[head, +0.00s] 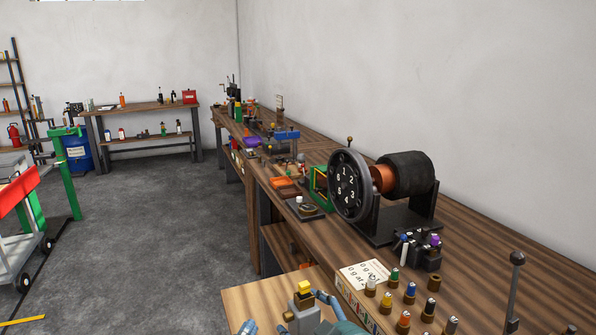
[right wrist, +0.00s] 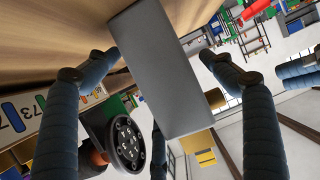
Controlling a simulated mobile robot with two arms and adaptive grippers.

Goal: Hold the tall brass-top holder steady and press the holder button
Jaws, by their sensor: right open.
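The tall brass-top holder (head: 304,299) stands at the bottom of the head view, with a yellow brass top and a brass button (head: 289,316) on its left side. In the right wrist view its grey body (right wrist: 155,70) fills the middle, with the button (right wrist: 215,97) and the brass top (right wrist: 205,148) beyond. My right gripper (right wrist: 155,105) is open, its blue fingers on either side of the holder; contact cannot be told. My left gripper (head: 248,327) is left of the holder, apart from the button, mostly cut off. Its blue fingers (right wrist: 298,76) also show at the right wrist view's right edge.
A wooden side surface (head: 255,300) lies under the holder, beside the long bench (head: 470,235). The bench carries a dynamo with a numbered black dial (head: 348,186), a printed card (head: 364,274) and several coloured pegs in holders. A lever (head: 515,285) rises at the right.

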